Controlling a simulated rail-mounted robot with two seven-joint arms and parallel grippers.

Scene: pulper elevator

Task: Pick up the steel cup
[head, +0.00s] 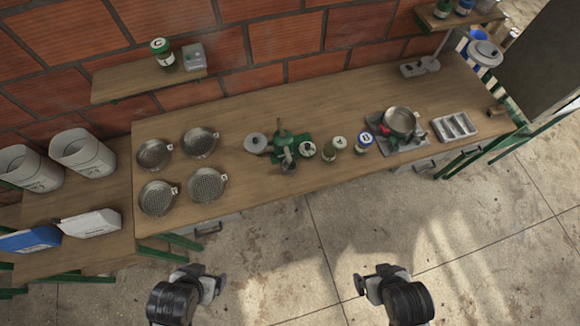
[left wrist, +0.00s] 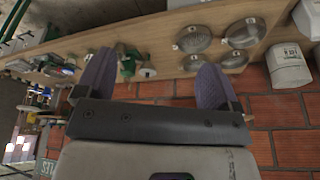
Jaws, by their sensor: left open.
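No single item is plainly the steel cup. A round steel vessel (head: 400,121) sits on a burner-like stand at the right of the long bench. A small grey round piece (head: 256,143) lies left of a green hand mill (head: 281,137), and a small grey cup-like shape (head: 289,160) is at the mill's front. My left gripper (head: 219,284) is in front of the bench, apart from everything on it; in the left wrist view its two purple fingers (left wrist: 155,85) are spread with nothing between them. My right gripper (head: 361,284) is also in front of the bench; its opening is unclear.
Several round sieves (head: 206,185) cover the bench's left end. Jars (head: 363,144) stand between the mill and the steel vessel. A divided metal tray (head: 454,127) lies at the right end. White buckets (head: 83,152) stand on the left lower table. The floor ahead is clear.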

